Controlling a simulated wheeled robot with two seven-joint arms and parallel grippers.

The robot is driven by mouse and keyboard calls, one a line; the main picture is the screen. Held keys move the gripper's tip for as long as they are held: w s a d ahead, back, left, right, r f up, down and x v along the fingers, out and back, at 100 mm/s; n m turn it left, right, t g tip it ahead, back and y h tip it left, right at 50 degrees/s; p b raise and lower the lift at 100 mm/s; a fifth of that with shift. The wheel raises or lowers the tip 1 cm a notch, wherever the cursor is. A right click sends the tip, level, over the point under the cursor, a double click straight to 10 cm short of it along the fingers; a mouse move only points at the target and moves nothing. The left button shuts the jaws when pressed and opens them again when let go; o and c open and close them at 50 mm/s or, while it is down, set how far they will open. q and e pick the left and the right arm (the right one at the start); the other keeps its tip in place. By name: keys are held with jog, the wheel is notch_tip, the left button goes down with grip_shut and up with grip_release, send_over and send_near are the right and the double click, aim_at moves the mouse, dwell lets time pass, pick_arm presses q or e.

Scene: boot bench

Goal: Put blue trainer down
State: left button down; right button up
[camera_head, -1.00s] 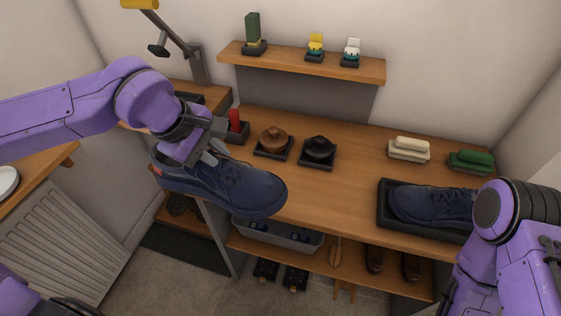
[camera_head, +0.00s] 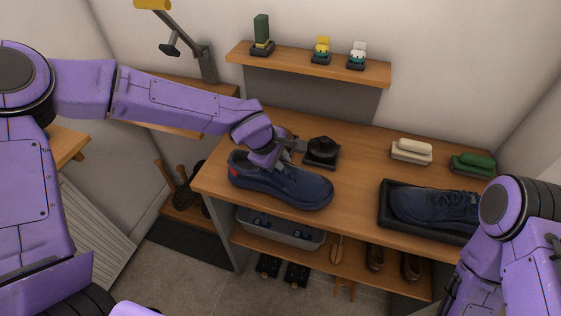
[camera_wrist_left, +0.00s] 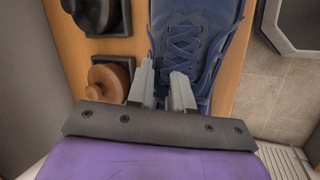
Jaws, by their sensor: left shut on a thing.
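A blue trainer (camera_head: 284,186) is over the left front part of the wooden bench, its toe pointing right and its red heel tab to the left. My left gripper (camera_head: 277,160) is shut on the trainer near its opening, from above and behind. I cannot tell whether the sole touches the bench. The left wrist view shows the fingers (camera_wrist_left: 162,90) at the laced trainer (camera_wrist_left: 193,45). Another blue trainer (camera_head: 432,206) lies in a black tray (camera_head: 386,216) at the right. My right arm shows at the right edge, but its gripper is not in view.
A black round tin (camera_head: 322,149) stands right behind the held trainer; a brown one (camera_wrist_left: 107,80) shows in the left wrist view. Two brushes, cream (camera_head: 411,151) and green (camera_head: 473,164), lie at the back right. The bench (camera_head: 358,180) is clear between trainer and tray.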

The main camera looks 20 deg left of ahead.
pick_arm(q)
jog(key=shift+w+f, duration=0.2)
jog(key=shift+f, duration=0.35)
jog(key=c, duration=1)
grip_release()
jog(key=shift+s, duration=0.1)
jog(key=shift+f, duration=0.1)
jog(key=v, duration=1.2)
